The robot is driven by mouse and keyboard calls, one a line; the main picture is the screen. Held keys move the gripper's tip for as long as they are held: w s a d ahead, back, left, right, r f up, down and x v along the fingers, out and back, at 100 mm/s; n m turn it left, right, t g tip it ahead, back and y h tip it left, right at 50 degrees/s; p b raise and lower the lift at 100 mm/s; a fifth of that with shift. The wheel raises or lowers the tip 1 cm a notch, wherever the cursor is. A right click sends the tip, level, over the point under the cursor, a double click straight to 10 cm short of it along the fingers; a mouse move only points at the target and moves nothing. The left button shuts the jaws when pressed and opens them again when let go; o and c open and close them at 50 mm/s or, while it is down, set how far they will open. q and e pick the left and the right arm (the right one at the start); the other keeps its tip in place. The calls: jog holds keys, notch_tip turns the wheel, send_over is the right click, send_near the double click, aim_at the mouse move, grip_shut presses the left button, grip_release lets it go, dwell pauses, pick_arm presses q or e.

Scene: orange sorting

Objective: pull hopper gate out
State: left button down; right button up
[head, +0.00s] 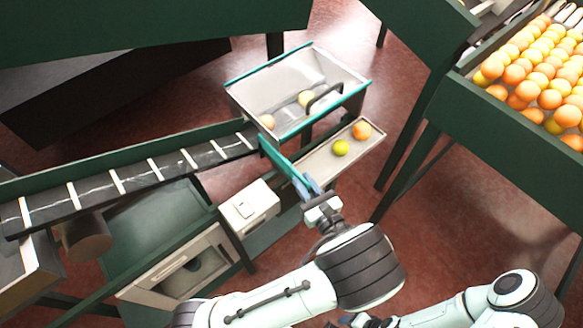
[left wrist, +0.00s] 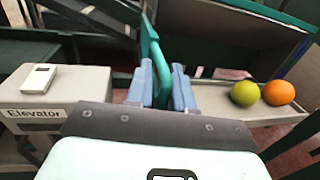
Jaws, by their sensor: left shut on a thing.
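The hopper gate (head: 279,159) is a teal plate at the front left corner of the hopper (head: 248,98), where the conveyor ends. The hopper is a pale bin with teal rims, holding two fruits. My left gripper (head: 309,188) is shut on the near end of the gate. In the left wrist view, the gate (left wrist: 151,42) rises between the two blue-grey fingers of my left gripper (left wrist: 162,88). Whether the gate still sits in its slot is unclear. What seems to be my right gripper (head: 365,320) is cut off at the bottom edge of the head view.
A narrow tray (head: 318,163) with a green and an orange fruit lies beside the gate. The slatted conveyor (head: 135,172) runs left. A box labelled Elevator (left wrist: 60,95) stands left of my left gripper. A green table (head: 500,130) with many oranges is at right.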

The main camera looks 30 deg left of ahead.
pick_arm(q)
jog(key=shift+d, duration=0.7)
jog(key=c, duration=1.2)
grip_release()
jog(key=shift+a, duration=0.1)
jog(key=b+v, duration=0.1)
jog(key=v, duration=1.2)
jog(key=shift+s, duration=0.2)
